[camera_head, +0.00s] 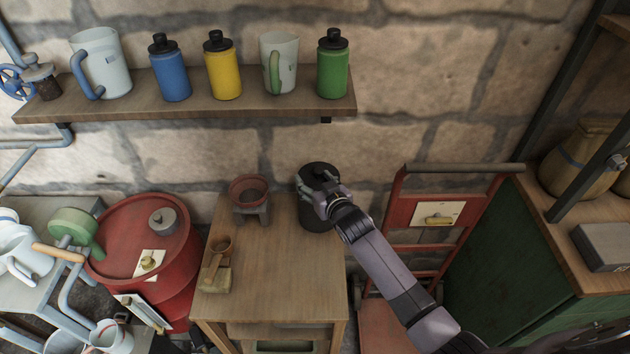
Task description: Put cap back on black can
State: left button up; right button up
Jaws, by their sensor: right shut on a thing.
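The black can (314,216) stands upright at the back right of the wooden table. A dark round cap (312,170) shows at its top. My right gripper (322,182) reaches in from the lower right over the can's top and is shut on the cap. The gripper hides part of the cap and the can's rim. I cannot tell whether the cap is fully seated on the can. My left gripper is not in view.
The wooden table (270,283) also bears a reddish bowl on a stand (250,191) and a small wooden block (216,279). A red drum (124,232) stands left. A red hand truck (405,215) stands right. A wall shelf (215,108) with bottles and jugs hangs above.

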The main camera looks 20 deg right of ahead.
jog(key=shift+f+b, duration=0.35)
jog(key=shift+f, duration=0.3)
jog(key=o, duration=1)
jog(key=shift+c, duration=0.2)
jog(key=v, duration=1.2)
